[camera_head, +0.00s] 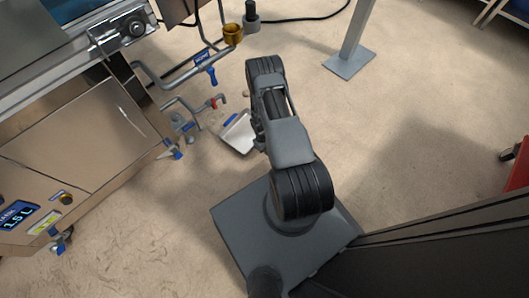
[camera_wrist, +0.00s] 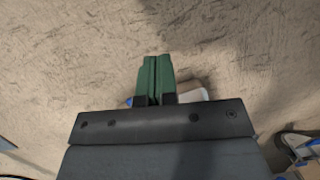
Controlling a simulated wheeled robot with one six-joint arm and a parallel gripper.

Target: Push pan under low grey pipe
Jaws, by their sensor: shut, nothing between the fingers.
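A pale, shallow pan (camera_head: 239,134) with a blue piece (camera_head: 231,119) at its far edge lies on the floor, left of my arm. In the wrist view a corner of the pan (camera_wrist: 194,95) shows just past my gripper body; the rest is hidden. My gripper (camera_wrist: 155,60) has its green fingers shut together with nothing between them. In the head view my arm hides most of the gripper, close to the pan's right side. I cannot tell whether they touch. Grey pipes (camera_head: 180,84) with blue and red valve handles come out of the machine, left of and beyond the pan.
The steel machine (camera_head: 85,130) fills the left side, with feet and fittings near the floor. A brass cup-like part (camera_head: 233,32) and a grey post (camera_head: 352,45) with a flat base stand farther back. The floor right of my arm is open.

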